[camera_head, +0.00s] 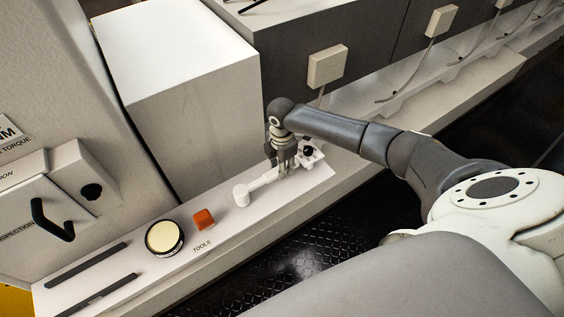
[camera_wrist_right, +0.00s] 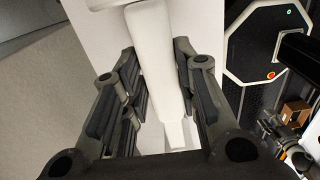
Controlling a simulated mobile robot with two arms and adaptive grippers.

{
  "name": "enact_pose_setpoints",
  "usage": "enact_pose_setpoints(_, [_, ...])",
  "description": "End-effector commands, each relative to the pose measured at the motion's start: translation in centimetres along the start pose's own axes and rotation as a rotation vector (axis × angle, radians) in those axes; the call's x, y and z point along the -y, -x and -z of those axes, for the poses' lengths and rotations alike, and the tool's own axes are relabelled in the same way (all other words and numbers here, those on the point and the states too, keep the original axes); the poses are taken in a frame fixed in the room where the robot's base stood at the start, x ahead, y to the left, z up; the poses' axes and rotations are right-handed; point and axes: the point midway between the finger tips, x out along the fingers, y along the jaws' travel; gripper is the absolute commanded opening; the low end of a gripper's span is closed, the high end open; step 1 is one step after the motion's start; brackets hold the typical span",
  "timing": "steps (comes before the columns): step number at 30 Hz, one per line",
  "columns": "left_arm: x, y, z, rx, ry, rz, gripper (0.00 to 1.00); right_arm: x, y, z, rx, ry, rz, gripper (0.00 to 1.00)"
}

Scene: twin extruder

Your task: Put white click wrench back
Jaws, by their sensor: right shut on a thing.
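The white click wrench (camera_head: 262,183) lies along the right part of the white ledge marked TOOLS (camera_head: 218,232), its thick white end towards the left. My right gripper (camera_head: 284,168) comes down over it from above and is shut on it. In the right wrist view the white wrench (camera_wrist_right: 156,70) runs between the two dark fingers of my right gripper (camera_wrist_right: 158,95). Whether the wrench touches the ledge cannot be told. My left gripper is not in view.
On the ledge are an orange block (camera_head: 204,219), a round black-rimmed tin with a cream top (camera_head: 164,238) and two dark bars (camera_head: 88,265). A white box-shaped housing (camera_head: 185,95) stands behind. A wall panel with a black handle (camera_head: 52,220) is at left. Dark floor lies in front.

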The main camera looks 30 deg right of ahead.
Motion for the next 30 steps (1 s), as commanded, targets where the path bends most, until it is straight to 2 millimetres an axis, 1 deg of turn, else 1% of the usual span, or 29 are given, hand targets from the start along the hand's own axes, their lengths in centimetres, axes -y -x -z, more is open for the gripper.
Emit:
enact_pose_setpoints(18, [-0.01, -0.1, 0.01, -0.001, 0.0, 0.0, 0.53, -0.08, -0.1, 0.0, 0.0, 0.0, -0.002, 0.0])
enact_pose_setpoints(26, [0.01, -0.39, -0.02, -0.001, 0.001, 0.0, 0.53, -0.08, -0.56, 0.01, 0.0, 0.0, -0.002, 0.0])
enact_pose_setpoints(27, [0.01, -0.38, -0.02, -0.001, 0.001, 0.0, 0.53, -0.09, -0.57, 0.01, 0.0, 0.0, -0.002, 0.29])
enact_pose_setpoints(30, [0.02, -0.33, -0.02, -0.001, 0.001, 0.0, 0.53, -0.08, -0.52, 0.0, 0.0, 0.0, -0.002, 0.42])
